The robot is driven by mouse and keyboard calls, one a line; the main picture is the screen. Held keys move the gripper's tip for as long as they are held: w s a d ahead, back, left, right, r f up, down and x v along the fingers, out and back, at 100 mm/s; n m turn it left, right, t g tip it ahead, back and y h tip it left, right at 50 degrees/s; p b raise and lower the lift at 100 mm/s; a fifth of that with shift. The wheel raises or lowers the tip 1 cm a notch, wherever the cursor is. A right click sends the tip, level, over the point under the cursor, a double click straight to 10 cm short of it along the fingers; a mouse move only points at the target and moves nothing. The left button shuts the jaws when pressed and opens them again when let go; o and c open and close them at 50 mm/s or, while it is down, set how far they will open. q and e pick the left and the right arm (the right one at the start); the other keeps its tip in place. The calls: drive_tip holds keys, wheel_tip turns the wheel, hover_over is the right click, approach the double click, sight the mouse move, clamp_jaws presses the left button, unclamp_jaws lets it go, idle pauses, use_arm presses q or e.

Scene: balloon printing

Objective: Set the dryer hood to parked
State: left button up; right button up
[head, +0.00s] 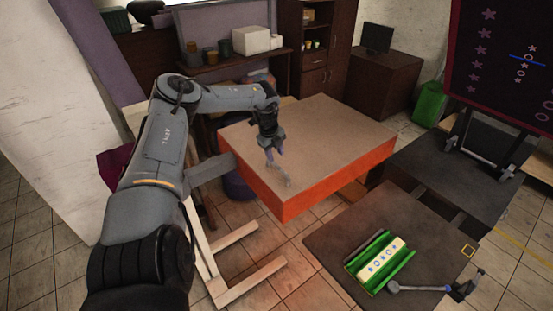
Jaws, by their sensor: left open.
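A large flat box with a brown top and orange sides (330,178), which looks like the dryer hood, fills the middle of the head view. A grey bracket (208,172) meets its left side. My left arm reaches in from the left, and my left gripper (272,160) points down over the top of the box, open. A small grey-blue piece (283,178) shows at the fingertips; I cannot tell whether it is a handle or whether the fingers touch it. My right gripper is out of view.
Another dark platen (440,175) and a dark patterned screen (500,60) stand at right. A wooden frame (250,285) stands front left.

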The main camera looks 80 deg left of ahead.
use_arm(q)
drive_tip(key=r, duration=0.3)
drive_tip(key=s+r, duration=0.1)
drive_tip(key=r, duration=0.1)
drive_tip(key=shift+d+b, duration=0.25)
drive_tip(key=shift+b, duration=0.1)
